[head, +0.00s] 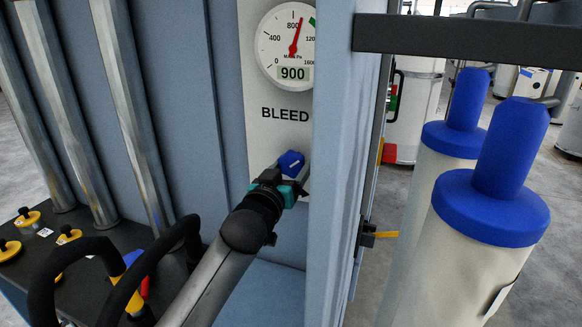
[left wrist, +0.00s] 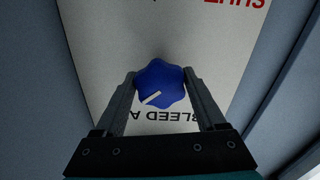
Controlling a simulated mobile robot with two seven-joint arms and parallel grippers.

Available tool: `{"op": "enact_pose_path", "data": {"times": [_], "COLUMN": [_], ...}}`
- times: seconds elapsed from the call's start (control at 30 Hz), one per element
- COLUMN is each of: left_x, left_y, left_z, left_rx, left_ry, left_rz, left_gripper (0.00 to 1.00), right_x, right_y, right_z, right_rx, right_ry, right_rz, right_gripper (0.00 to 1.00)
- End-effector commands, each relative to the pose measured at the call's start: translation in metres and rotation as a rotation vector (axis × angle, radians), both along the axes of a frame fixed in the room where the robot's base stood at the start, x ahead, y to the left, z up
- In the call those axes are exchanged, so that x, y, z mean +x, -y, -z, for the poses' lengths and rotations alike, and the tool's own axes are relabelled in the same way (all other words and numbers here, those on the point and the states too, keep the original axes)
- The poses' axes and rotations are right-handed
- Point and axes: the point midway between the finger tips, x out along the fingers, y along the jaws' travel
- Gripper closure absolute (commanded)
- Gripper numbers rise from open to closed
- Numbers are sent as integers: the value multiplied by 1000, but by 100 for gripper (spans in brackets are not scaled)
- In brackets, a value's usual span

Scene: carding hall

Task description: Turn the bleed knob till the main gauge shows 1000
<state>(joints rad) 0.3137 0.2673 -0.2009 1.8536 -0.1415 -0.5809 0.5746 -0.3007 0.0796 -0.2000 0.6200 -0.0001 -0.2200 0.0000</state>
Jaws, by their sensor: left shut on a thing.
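The blue bleed knob (head: 291,163) sits on a pale panel below the word BLEED. It shows in the left wrist view (left wrist: 160,84) as a lobed blue knob with a white pointer line slanting to the lower left. My left gripper (head: 284,181) is shut on the knob, one finger on each side (left wrist: 160,92). The main gauge (head: 287,42) is above on the same panel. Its red needle points a little right of upright, just past the 800 mark, and its display reads 900. A green band lies on the dial's upper right, partly hidden by the panel edge. My right gripper is not in view.
A blue-grey cabinet edge (head: 335,150) stands close to the right of the knob. Several metal pipes (head: 135,110) run down at the left. Two white cylinders with blue tops (head: 490,210) stand at the right. A dark shelf (head: 50,250) holds yellow discs at lower left.

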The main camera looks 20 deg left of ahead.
Motion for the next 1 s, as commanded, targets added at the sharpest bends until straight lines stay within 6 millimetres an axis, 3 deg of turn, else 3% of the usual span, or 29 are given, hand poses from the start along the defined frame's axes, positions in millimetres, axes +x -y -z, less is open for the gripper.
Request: {"op": "enact_pose_path", "data": {"times": [0.27, 1.0], "left_x": [0, 0], "left_y": [1, 3], "left_z": [-1, -4], "left_rx": [-165, -829], "left_ry": [-9, -29], "left_rz": [-1, -2], "left_gripper": [83, 83], "right_x": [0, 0], "right_y": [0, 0], "right_z": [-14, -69], "right_rx": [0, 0], "right_ry": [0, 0], "right_rz": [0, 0], "right_gripper": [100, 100]}}
